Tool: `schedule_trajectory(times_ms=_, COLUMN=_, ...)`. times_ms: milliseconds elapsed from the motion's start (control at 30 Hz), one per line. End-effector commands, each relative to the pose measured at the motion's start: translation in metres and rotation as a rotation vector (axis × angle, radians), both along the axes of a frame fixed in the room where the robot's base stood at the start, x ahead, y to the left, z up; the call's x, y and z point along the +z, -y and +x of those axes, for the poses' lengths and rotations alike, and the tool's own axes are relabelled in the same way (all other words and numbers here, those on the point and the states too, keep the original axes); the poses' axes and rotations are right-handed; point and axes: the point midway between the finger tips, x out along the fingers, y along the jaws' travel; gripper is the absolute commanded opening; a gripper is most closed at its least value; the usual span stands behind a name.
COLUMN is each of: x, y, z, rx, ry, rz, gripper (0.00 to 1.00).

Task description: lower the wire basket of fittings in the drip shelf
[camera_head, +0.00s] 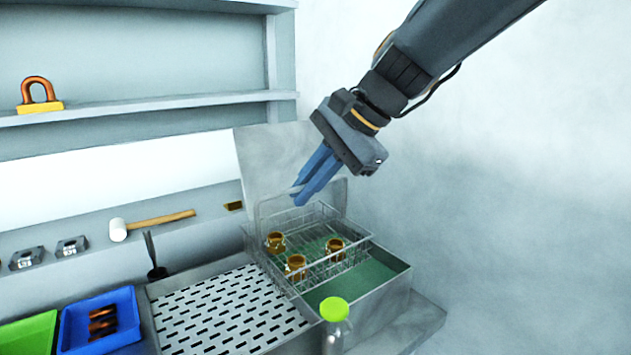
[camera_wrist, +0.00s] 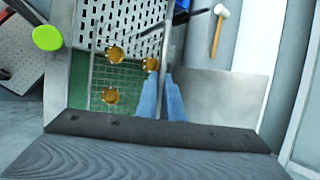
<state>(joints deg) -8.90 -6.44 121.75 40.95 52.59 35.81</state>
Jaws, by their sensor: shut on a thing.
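The wire basket (camera_head: 343,262) holds three brass fittings (camera_head: 296,264) and is over the green-bottomed metal tank (camera_head: 385,290). Its tall wire handle (camera_head: 258,215) rises to my gripper. My gripper (camera_head: 298,197), with blue fingers, is shut on the handle at its top. The basket looks roughly level, and I cannot tell whether its underside touches anything. The slotted drip shelf (camera_head: 228,308) lies just left of the tank, bare on top. In the wrist view the blue fingers (camera_wrist: 163,82) close at the handle, with the fittings (camera_wrist: 115,53) to their left.
A lidded bottle with a green cap (camera_head: 334,309) stands at the tank's front. A raised metal panel (camera_head: 283,155) is behind the tank. Left of the drip shelf are a dark brush-like tool (camera_head: 157,272) and a blue bin (camera_head: 72,335). A mallet (camera_head: 150,222) lies behind.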

Motion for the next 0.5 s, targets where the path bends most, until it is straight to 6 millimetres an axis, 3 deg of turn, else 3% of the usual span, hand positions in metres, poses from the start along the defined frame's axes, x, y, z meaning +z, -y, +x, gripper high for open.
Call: schedule_trajectory(times_ms=500, x=0.002, y=-0.037, z=-0.024, rx=0.002, ry=0.003, rz=0.001, gripper=0.00)
